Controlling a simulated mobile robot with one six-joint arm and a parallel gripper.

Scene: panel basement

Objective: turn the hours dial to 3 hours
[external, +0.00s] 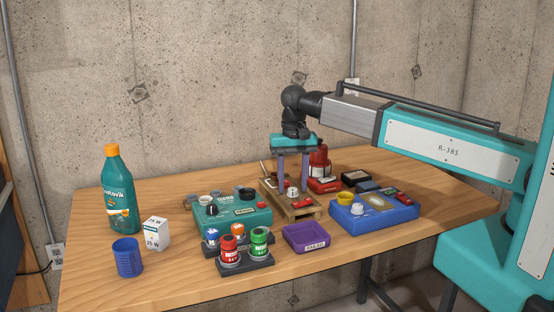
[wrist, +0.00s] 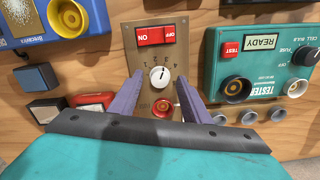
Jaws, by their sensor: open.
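The hours dial (wrist: 160,77) is a small white round knob on a brown panel (wrist: 134,50), with digits printed around its upper side. Its dark pointer mark points roughly upward, but I cannot tell at which digit. In the external view the dial (external: 292,193) sits on the wooden-framed panel (external: 301,212) in mid-table. My gripper (wrist: 159,80) is open, pointing down, with its two purple fingers on either side of the dial and visible gaps between. In the external view my gripper (external: 293,188) is over the panel; contact with the dial cannot be told.
A red ON/OFF switch (wrist: 155,35) and a red round button (wrist: 162,107) are on the same panel. The front-right table edge is clear.

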